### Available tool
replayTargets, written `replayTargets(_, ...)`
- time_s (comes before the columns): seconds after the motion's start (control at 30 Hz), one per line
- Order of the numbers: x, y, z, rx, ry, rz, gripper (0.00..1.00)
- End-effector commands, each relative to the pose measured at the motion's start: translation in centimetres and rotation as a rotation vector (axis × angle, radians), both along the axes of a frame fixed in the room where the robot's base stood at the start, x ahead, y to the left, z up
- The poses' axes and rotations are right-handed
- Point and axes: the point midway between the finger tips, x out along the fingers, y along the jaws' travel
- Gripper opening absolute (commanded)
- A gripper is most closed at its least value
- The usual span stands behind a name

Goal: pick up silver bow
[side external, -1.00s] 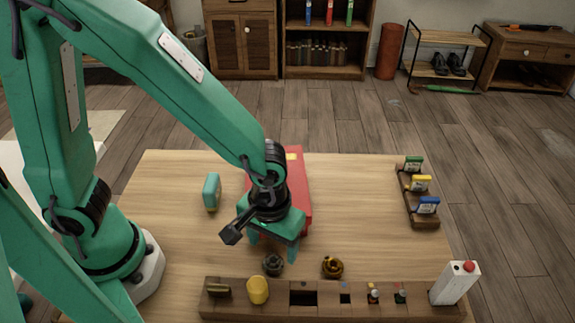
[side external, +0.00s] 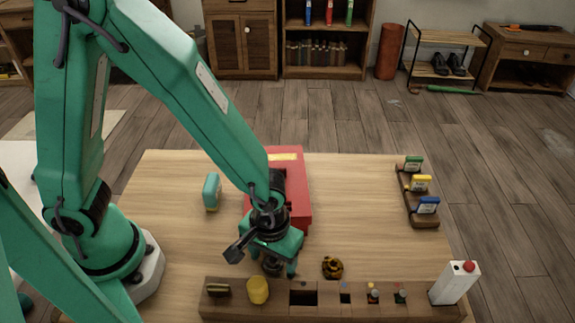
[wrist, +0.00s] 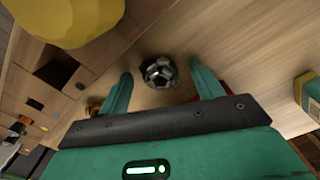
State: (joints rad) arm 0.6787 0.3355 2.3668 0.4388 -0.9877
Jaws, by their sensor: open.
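The silver bow (wrist: 160,70), a dark, shiny rosette, lies on the wooden table. In the wrist view it sits between the tips of my gripper (wrist: 162,78), with a visible space on either side. My gripper (side external: 274,270) is open and points down over the bow. In the side external view the silver bow (side external: 271,265) is partly hidden by my gripper's fingers. I cannot tell the exact height of the fingertips above the table.
A gold bow (side external: 332,267) lies just right of my gripper. The table's right middle is clear.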

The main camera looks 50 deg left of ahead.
Motion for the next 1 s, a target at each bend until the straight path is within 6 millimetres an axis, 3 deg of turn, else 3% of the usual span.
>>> replayTargets(0.37,0.0,0.0,0.03,0.0,0.0,0.0,0.66)
replayTargets(0.57,0.0,0.0,0.03,0.0,0.0,0.0,0.28)
replayTargets(0.6,0.0,0.0,0.04,0.0,0.0,0.0,0.27)
replayTargets(1.0,0.02,-0.02,0.25,0.0,0.0,0.0,0.27)
